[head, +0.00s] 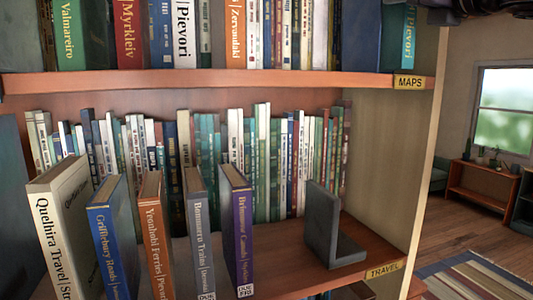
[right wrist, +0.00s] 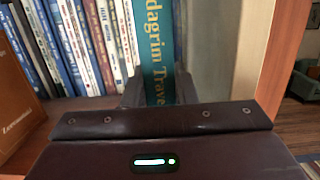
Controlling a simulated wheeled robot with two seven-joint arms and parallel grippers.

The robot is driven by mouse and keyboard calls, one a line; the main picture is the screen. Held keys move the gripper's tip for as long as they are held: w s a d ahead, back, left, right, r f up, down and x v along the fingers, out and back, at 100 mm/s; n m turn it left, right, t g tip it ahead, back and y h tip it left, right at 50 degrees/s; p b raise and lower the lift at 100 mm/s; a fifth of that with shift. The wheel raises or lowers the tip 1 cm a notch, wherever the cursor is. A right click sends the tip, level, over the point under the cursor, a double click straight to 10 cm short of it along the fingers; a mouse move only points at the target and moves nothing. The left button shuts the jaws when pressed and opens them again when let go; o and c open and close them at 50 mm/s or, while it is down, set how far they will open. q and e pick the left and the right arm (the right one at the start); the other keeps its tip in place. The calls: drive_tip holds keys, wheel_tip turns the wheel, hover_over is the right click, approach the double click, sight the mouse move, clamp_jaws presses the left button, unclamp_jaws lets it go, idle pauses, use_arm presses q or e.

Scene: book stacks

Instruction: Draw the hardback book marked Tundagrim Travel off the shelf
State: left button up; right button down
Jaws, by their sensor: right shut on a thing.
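The book marked Tundagrim Travel is a teal hardback (right wrist: 157,50) with pale gold spine lettering, seen upright in the right wrist view; only "dagrim Trave" is readable. My right gripper (right wrist: 158,92) is shut on it, with one dark finger on each side of the spine. In the head view, dark parts of my right arm (head: 490,8) show at the top right corner, and a teal sliver beside them may be this book. The rest of the book is out of that view, so I cannot tell how far out of the row it stands. My left gripper is not in view.
The TRAVEL shelf holds a front row with a white book (head: 52,235) and a purple book (head: 242,235), several thin books behind, and a grey bookend (head: 325,225). The MAPS shelf (head: 250,82) is above. The pale side panel (head: 385,160) closes the right end.

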drive_tip(key=r+v, duration=0.2)
drive_tip(key=v, duration=1.6)
drive_tip(key=shift+s+r+b, duration=0.3)
drive_tip(key=shift+s+r, duration=0.15)
drive_tip(key=shift+r, duration=0.1)
